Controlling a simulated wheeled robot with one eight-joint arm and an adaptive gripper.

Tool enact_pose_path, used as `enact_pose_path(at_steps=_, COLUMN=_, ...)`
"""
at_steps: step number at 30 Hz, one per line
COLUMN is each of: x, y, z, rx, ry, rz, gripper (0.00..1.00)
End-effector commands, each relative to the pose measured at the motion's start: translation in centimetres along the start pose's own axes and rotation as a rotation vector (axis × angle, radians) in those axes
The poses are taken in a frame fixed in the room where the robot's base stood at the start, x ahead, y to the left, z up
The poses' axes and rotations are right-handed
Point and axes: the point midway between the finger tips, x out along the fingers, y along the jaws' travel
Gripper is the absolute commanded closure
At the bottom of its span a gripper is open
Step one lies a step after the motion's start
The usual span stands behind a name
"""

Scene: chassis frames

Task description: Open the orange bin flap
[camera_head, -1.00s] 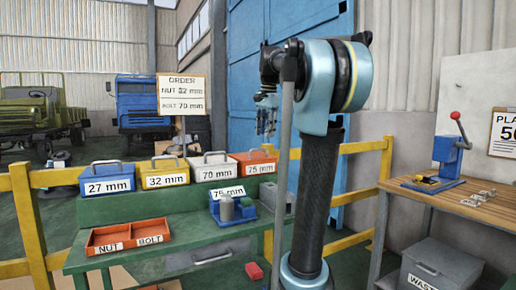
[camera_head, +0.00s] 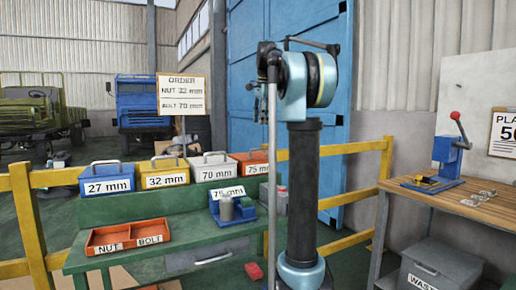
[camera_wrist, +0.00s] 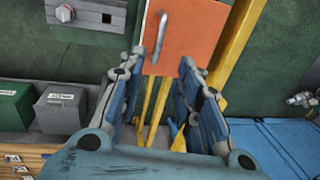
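An orange flap-like panel (camera_wrist: 198,28) with a metal bar handle (camera_wrist: 160,38) stands upright against a green surface in the wrist view. Its bottom edge shows just beyond my fingertips, and its top is cut off by the frame. My gripper (camera_wrist: 161,62) is open and empty, its two fingers wide apart below the handle. I cannot tell how far the fingertips are from the panel. An orange bin (camera_head: 248,158) labelled 75 mm stands on the green bench there, partly behind my arm.
Yellow bars (camera_wrist: 158,100) stand below the panel. A green box (camera_wrist: 14,104) and a grey box (camera_wrist: 62,107) stand at left, under a grey wall fitting (camera_wrist: 88,14). A blue surface (camera_wrist: 275,140) lies at right. A wooden workbench (camera_head: 490,208) stands right in the head view.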

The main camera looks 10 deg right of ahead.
Motion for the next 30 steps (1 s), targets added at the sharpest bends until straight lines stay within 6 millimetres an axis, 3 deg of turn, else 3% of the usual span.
enact_pose_path(at_steps=18, x=10.5, y=0.0, z=0.0, rx=-0.001, ry=0.000, rz=0.000, gripper=0.69)
enact_pose_path(at_steps=24, x=12.3, y=0.0, z=0.0, rx=-0.001, ry=0.000, rz=0.000, gripper=0.69)
enact_pose_path(at_steps=30, x=12.8, y=0.1, z=0.0, rx=-0.001, ry=0.000, rz=0.000, gripper=0.69)
